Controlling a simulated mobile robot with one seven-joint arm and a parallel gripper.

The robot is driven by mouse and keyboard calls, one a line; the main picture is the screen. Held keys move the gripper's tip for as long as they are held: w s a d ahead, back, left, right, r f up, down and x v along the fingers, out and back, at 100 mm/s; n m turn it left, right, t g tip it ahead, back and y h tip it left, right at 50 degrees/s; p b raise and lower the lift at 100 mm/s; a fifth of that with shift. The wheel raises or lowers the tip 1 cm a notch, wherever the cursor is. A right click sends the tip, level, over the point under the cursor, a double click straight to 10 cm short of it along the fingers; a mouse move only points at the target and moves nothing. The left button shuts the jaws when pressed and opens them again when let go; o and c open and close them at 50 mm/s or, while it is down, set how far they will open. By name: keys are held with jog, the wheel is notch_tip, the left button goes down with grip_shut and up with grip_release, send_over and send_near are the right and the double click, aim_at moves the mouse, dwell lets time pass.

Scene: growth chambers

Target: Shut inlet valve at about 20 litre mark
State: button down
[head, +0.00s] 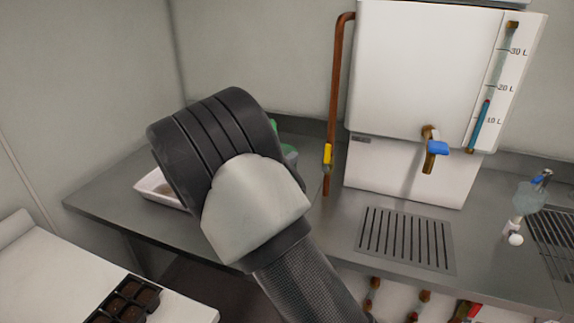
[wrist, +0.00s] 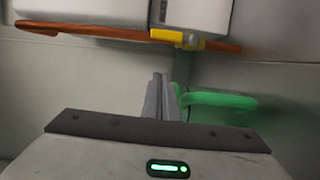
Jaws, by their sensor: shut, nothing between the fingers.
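The white tank (head: 430,65) has a gauge (head: 480,125) on its right side with marks for 10, 20 and 30 L. The blue column in it ends between the 10 and 20 L marks, nearer 20. A copper inlet pipe (head: 335,90) runs down the tank's left side. Its yellow valve handle (head: 327,155) lies along the pipe. In the wrist view the yellow handle (wrist: 172,35) is beyond my gripper (wrist: 165,80), apart from it. My gripper is shut and empty; my arm hides it in the head view.
A tap with a blue handle (head: 430,148) is on the tank's front above a drain grate (head: 405,238). A green object (wrist: 225,100) is close right of my fingers. A white tray (head: 152,187) lies behind my arm.

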aim_at(327, 159)
jog(key=w+d, duration=0.3)
jog(key=d, duration=0.4)
jog(key=shift+d+f, duration=0.1)
jog(key=shift+f, duration=0.1)
